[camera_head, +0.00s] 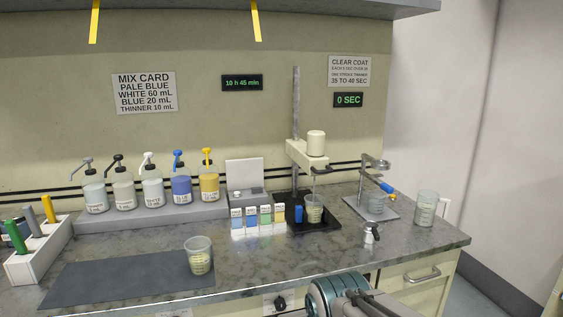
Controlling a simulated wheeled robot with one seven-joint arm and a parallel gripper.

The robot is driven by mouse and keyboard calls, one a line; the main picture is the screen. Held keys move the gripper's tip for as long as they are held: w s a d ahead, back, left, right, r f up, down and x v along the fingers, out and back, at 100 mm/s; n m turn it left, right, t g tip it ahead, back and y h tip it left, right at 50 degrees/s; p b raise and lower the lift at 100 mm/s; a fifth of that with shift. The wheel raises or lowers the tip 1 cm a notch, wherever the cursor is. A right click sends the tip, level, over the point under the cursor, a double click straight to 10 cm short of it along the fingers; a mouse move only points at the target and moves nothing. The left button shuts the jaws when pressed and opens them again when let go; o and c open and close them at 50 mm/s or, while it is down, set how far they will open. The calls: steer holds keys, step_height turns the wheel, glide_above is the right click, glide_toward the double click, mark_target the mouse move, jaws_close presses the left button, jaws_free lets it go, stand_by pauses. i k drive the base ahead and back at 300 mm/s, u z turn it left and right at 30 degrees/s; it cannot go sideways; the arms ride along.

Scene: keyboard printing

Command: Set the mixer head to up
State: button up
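The mixer stands at the back right of the counter, with a tall grey post (296,100) on a black base (325,224). Its beige mixer head (306,156), topped by a white cylinder (316,142), sits on the lower part of the post, with much bare post above it. A thin shaft runs from the head down toward a clear cup (314,210) with pale contents on the base. A small blue part (298,214) is beside the cup. Part of my arm shows at the bottom edge; my gripper's fingertips cannot be made out.
Several pump bottles (181,186) stand on a grey shelf at left. Small labelled boxes (251,219) stand left of the mixer. A stand with a blue-and-orange part (379,185) and a cup (426,207) are right.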

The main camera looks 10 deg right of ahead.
mark_target(310, 156)
steer(key=z, duration=0.45)
steer(key=i, duration=1.15)
steer(key=u, duration=0.45)
